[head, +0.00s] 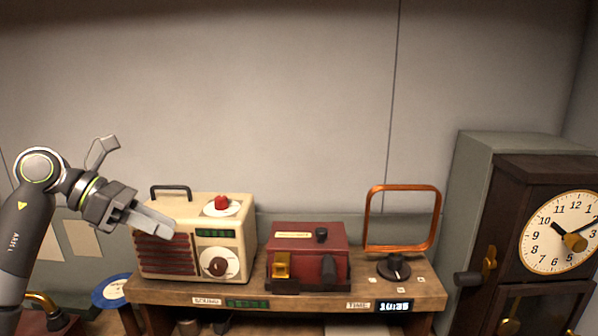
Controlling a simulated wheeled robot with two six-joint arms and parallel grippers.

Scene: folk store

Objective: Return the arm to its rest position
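My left arm comes in from the left edge and is raised. Its gripper (160,228) points to the right and down, in front of the upper left of a cream radio (184,207). Its fingers look close together, but I cannot tell whether a gap lies between them. No held object shows at the fingertips. Whether the fingers touch the radio cannot be told. My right arm and gripper are not in view.
A wooden shelf (430,291) bears the radio, a dark red box (307,240) and an orange loop frame (372,215) on a dark knob base. A tall clock (545,170) stands at the right. A blue disc (108,291) lies at lower left. The wall above is clear.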

